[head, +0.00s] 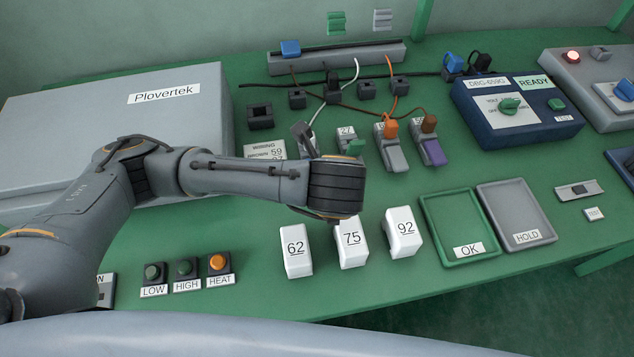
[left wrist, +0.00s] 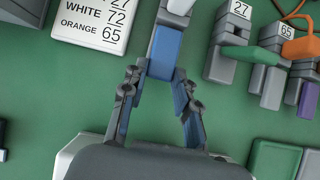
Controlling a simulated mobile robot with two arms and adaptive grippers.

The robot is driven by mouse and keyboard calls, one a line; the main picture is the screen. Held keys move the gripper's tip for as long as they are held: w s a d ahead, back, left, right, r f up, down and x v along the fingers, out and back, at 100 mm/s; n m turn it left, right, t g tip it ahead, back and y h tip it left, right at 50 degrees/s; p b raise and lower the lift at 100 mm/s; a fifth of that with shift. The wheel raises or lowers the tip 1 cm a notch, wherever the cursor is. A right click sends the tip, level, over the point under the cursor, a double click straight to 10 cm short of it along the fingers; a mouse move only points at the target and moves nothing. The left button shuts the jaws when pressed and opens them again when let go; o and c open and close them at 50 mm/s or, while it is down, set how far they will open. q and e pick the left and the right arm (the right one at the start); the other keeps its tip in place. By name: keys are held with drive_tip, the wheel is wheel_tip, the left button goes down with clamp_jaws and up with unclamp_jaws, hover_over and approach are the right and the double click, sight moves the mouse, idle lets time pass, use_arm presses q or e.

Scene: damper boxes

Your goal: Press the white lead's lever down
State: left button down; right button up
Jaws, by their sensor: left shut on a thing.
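The white lead (head: 317,113) runs down from the rear strip to a grey terminal hidden behind my left arm in the head view. In the left wrist view the white lead's end (left wrist: 181,5) enters a grey terminal (left wrist: 172,20), with a blue lever (left wrist: 166,52) at its near side. My left gripper (left wrist: 158,78) is shut on the blue lever, with a fingertip at each side of its near end. In the head view my left gripper (head: 303,138) is mostly hidden by its own wrist. My right gripper is in neither view.
To the right stand terminals with a green lever (head: 355,148), a grey lever (head: 396,158) and a purple lever (head: 433,152). White blocks 62 (head: 296,262), 75 (head: 351,255) and 92 (head: 404,245) stand in front. A wiring card (left wrist: 90,28) lies left of the blue lever.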

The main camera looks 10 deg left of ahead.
use_arm(q)
drive_tip(key=shift+f+t+b, duration=0.25)
drive_tip(key=shift+t+b, duration=0.05)
drive_tip(key=shift+t, duration=0.2)
drive_tip(key=c, duration=1)
unclamp_jaws()
drive_tip(key=shift+s+d+r, duration=0.35)
drive_tip(key=shift+d+r, duration=0.05)
drive_tip(key=shift+r, duration=0.25)
drive_tip(key=shift+s+r, duration=0.45)
drive_tip(key=shift+r, duration=0.05)
drive_tip(key=v, duration=0.9)
drive_tip(key=shift+s, duration=0.2)
